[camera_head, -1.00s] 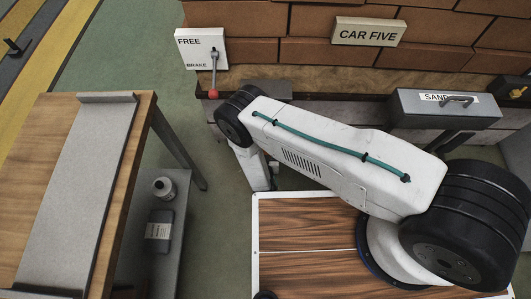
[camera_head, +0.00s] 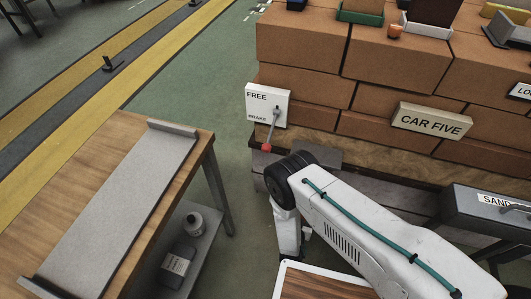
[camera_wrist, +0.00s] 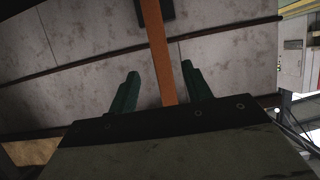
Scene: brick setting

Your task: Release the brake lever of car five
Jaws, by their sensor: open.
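The brake lever (camera_head: 271,130) is a thin grey rod with a red knob (camera_head: 266,147) at its lower end. It hangs from a white plate (camera_head: 281,96) marked FREE at the top and BRAKE lower down, and the knob is at the BRAKE end. The CAR FIVE sign (camera_head: 432,121) is on the brick stack to the right. My gripper (camera_wrist: 158,85) shows in the wrist view with its two dark green fingers apart and nothing between them. The wrist view faces grey panels and an orange beam, and the lever is not in it. In the head view my gripper is hidden.
A wooden table (camera_head: 188,176) with a grey tray (camera_head: 125,200) stands at the left, with bottles on a shelf below. A SAND box (camera_head: 487,210) sticks out at the right. Green floor (camera_head: 235,60) is clear between the table and the bricks.

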